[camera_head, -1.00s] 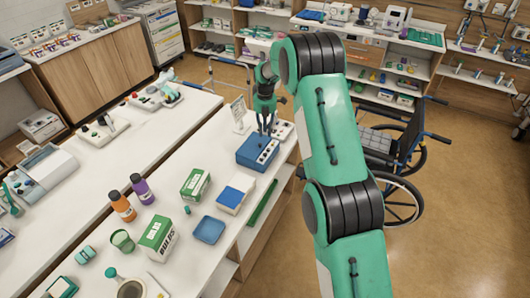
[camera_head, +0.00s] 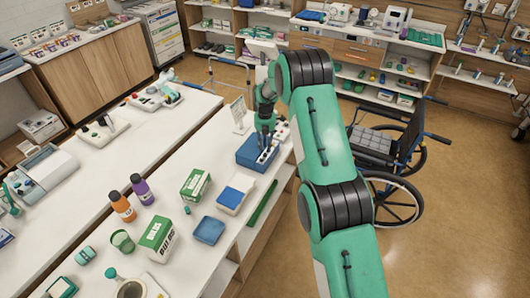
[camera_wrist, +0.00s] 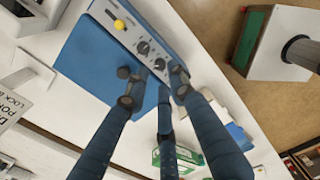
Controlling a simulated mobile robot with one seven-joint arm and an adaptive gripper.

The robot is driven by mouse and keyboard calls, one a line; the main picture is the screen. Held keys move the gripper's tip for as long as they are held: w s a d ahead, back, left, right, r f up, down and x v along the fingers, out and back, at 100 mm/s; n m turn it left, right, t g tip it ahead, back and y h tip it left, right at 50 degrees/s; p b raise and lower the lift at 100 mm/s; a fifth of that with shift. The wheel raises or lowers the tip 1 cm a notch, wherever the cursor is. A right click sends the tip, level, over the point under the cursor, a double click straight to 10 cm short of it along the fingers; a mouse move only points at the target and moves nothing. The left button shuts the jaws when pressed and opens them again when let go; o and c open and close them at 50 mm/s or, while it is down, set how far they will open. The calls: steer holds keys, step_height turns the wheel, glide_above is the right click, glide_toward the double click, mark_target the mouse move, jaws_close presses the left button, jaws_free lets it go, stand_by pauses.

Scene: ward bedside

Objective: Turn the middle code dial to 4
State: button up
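A blue box (camera_head: 257,153) stands near the far right edge of the white counter. In the wrist view its pale panel (camera_wrist: 113,12) carries a yellow knob (camera_wrist: 119,25) and dark round dials in a row. One dial (camera_wrist: 143,47) is clear of the fingers, and another dial (camera_wrist: 160,64) shows between the fingertips. Any further dial is hidden by the right finger. My gripper (camera_wrist: 155,84) has its fingers spread over the box and panel, with nothing visibly held. It also shows above the box in the head view (camera_head: 265,140). Contact with a dial cannot be told.
A white sign (camera_head: 238,115) stands behind the box and shows at left in the wrist view. A green-and-white carton (camera_head: 195,184), a white box with a blue top (camera_head: 235,194) and a blue tray (camera_head: 208,230) stand nearer. A wheelchair (camera_head: 390,155) is on the floor at right.

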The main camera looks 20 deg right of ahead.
mark_target(265, 154)
steer(key=shift+f, duration=2.1)
jaws_close()
